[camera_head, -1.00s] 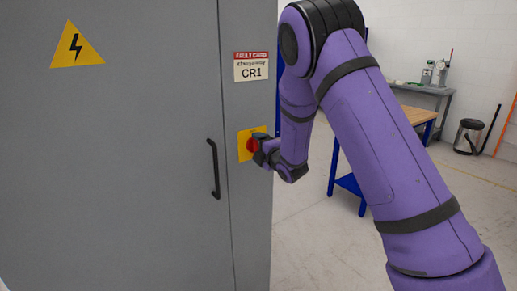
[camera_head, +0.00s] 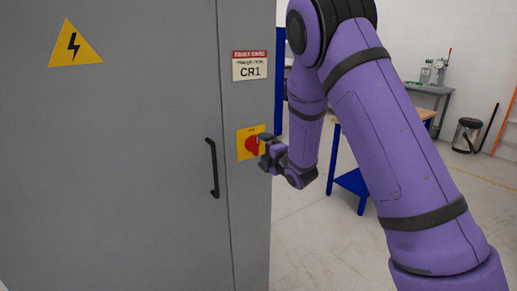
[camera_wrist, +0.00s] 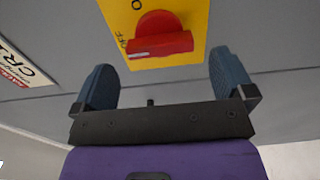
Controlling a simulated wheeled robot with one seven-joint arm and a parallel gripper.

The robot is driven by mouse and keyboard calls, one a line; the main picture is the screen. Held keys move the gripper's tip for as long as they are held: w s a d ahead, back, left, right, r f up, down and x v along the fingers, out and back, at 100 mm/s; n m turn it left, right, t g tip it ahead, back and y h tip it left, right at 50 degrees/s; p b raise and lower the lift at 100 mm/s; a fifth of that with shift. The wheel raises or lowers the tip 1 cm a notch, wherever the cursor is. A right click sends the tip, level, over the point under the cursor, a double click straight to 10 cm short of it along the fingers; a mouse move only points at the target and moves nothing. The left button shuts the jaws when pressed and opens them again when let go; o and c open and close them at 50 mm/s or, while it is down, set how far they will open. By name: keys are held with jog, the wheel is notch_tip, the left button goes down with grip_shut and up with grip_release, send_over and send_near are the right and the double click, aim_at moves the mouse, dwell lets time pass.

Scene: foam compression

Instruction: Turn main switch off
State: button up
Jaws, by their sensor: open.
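The main switch is a red rotary knob (camera_head: 252,146) on a yellow plate (camera_head: 243,153), low on the grey cabinet's right-hand strip. In the wrist view the red knob (camera_wrist: 160,38) shows its grip bar lying nearly crosswise, with a pale mark at its left end near the printed "OFF" on the yellow plate (camera_wrist: 197,14). My gripper (camera_wrist: 165,82) is open and empty, its two blue-grey fingers spread wide below the knob in that view, apart from it. In the head view my gripper (camera_head: 265,152) is just right of the knob and hides its right edge.
The grey cabinet (camera_head: 110,170) fills the left, with a black door handle (camera_head: 213,168) left of the switch. A CR1 label (camera_head: 249,66) is above it. Right of the cabinet stand a blue-legged table (camera_head: 352,183) and a bin (camera_head: 467,135). Open floor lies between.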

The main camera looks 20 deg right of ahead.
jog(key=v, duration=0.6)
jog(key=shift+s, duration=0.3)
jog(key=s+d+r+m+g+h, duration=0.5)
jog(key=s+r+m, duration=0.5)
jog(key=r+m, duration=0.2)
jog(key=s+r+m+g, duration=0.1)
jog(key=s+m+g, duration=0.1)
jog(key=s, duration=0.7)
jog(key=s+a+r+m+g, duration=0.1)
jog(key=s+m, duration=0.3)
jog(key=s, duration=0.6)
jog(key=s+r+m+g, duration=0.2)
jog(key=s+m+g, duration=0.1)
jog(key=s, duration=0.6)
jog(key=shift+s+a+r+m+g+h, duration=0.2)
jog(key=shift+r+m+g+h, duration=0.1)
jog(key=shift+r+m+g, duration=0.15)
